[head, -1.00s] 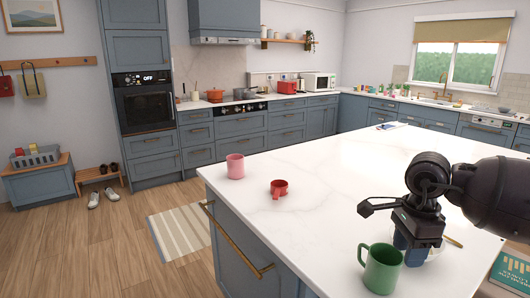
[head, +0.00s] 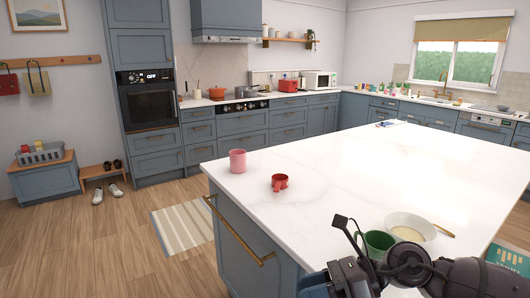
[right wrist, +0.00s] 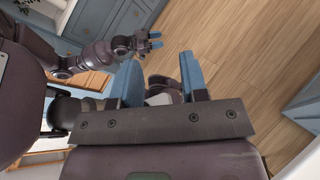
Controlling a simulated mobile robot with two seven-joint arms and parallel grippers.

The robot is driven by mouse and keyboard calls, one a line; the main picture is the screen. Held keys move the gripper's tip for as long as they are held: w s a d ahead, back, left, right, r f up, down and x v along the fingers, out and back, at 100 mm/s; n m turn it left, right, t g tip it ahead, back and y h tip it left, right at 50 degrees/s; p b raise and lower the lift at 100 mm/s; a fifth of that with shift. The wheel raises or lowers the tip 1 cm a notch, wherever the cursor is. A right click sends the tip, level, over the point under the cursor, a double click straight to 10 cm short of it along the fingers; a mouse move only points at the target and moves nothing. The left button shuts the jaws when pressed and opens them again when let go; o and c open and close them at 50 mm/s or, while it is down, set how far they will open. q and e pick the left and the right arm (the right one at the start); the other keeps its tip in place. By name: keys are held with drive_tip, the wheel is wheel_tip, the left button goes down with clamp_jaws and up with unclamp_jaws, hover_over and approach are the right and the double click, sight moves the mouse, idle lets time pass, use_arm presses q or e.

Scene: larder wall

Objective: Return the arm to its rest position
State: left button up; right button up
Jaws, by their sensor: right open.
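My right gripper (head: 335,280) is at the bottom of the head view, in front of the island's near edge and low in the picture. Its arm comes in from the right. In the right wrist view, the two blue fingers of my right gripper (right wrist: 162,78) stand wide apart with nothing between them. My left gripper (right wrist: 150,43) shows small at the top of the right wrist view, with blue tips; its opening is too small to judge. It is not in the head view. A green mug (head: 378,242) stands behind my right gripper, partly hidden by it.
The white island top (head: 330,170) holds a pink mug (head: 237,161), a red mug (head: 280,183) and a white bowl (head: 410,228) beside the green mug. A brass rail (head: 235,230) runs along the island's side. A striped rug (head: 182,227) lies on the open floor at left.

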wheel_tip(320, 180, up, 4)
drive_tip(key=w+d+m+t+y, duration=0.1)
drive_tip(key=d+m+t+y, duration=0.15)
drive_tip(key=m+t, duration=1.3)
drive_tip(key=d+f+m+t+h, duration=0.1)
drive_tip(key=d+f+m+h, duration=0.4)
drive_tip(key=m+h, duration=0.45)
drive_tip(key=d+f+m+t+h, duration=0.1)
drive_tip(key=d+f+m+h, duration=0.4)
drive_tip(key=m, duration=0.7)
drive_tip(key=s+d+f+m+g+h, duration=0.1)
drive_tip(key=s+d+f+m+g, duration=0.1)
drive_tip(key=s+f+m+g, duration=0.45)
drive_tip(key=s+d+f+m+g+h, duration=0.1)
drive_tip(key=s+d+f+g, duration=0.25)
drive_tip(key=s, duration=0.65)
drive_tip(key=s+d+f+m+g+h, duration=0.1)
drive_tip(key=s+d+f+m+g, duration=0.1)
drive_tip(key=s+f+m+g, duration=0.35)
drive_tip(key=w+f+n+t, duration=0.2)
drive_tip(key=w+f+t, duration=0.3)
drive_tip(key=f+t, duration=0.4)
drive_tip(key=shift+a+t, duration=0.2)
drive_tip(key=shift+t, duration=0.2)
drive_tip(key=shift+f, duration=0.1)
